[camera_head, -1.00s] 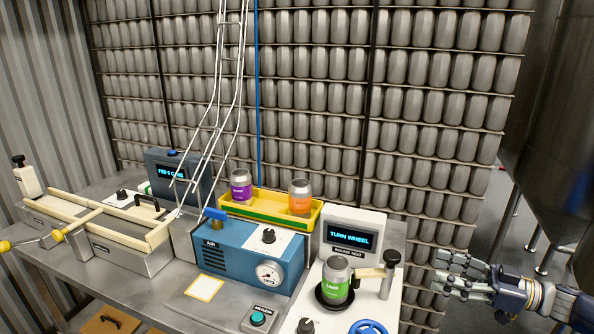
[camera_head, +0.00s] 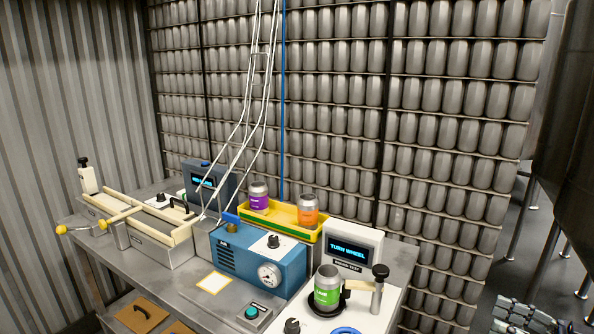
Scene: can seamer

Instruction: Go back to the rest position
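My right gripper (camera_head: 520,318) is at the bottom right corner, cut off by the frame's lower edge, off the bench and apart from the machines. Its fingertips are not clear enough to tell whether it is open or shut. My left gripper is not in view. A can with a green label (camera_head: 327,287) stands upright on the black round seat of the seamer, whose display (camera_head: 350,250) reads "TURN WHEEL". A purple-labelled can (camera_head: 259,197) and an orange-labelled can (camera_head: 308,211) stand in the yellow tray (camera_head: 284,228).
A blue box with a gauge (camera_head: 258,255) stands mid-bench, and a long feeder (camera_head: 150,228) with yellow-knobbed handles lies to the left. A blue wheel (camera_head: 346,330) shows at the bottom edge. A steel tank (camera_head: 568,150) stands at right. The floor beside the bench's right end looks clear.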

